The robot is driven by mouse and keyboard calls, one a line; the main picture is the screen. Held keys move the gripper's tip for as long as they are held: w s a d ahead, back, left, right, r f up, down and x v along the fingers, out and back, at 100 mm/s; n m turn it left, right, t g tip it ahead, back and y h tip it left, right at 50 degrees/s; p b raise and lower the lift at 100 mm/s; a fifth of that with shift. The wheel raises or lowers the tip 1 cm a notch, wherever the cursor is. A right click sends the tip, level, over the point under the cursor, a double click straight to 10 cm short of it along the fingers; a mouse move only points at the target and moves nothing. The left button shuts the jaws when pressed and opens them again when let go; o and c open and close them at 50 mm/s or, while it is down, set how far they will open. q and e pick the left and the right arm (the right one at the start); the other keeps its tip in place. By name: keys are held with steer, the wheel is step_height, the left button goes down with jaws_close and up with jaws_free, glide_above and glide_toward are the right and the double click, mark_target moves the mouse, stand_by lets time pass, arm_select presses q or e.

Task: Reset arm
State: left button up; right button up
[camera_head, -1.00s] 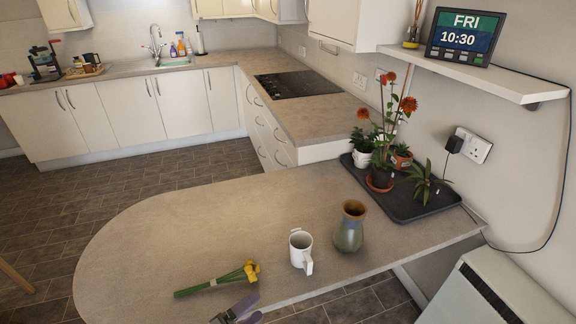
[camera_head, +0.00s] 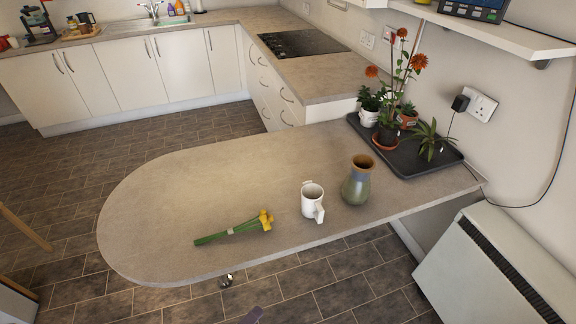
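My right gripper is out of view. The task names no object.
On the rounded table (camera_head: 150,215) lie yellow flowers with green stems (camera_head: 235,228), beside a white mug (camera_head: 312,201) and a green-brown vase (camera_head: 357,180). A black tray (camera_head: 440,168) holds potted plants. A heater (camera_head: 490,265) stands right.

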arm_select(q)
steer(key=s+a+r+m+g+y, duration=0.4)
steer(key=s+a+m+g+y, duration=0.5)
steer(key=s+a, duration=0.4)
step_height(320, 180, up, 23)
steer(key=d+m+t+h+p, duration=0.1)
steer(key=p, duration=2.2)
steer(key=shift+s+d+m, duration=0.15)
steer(key=shift+d+m, duration=0.1)
steer(key=shift+m, duration=0.05)
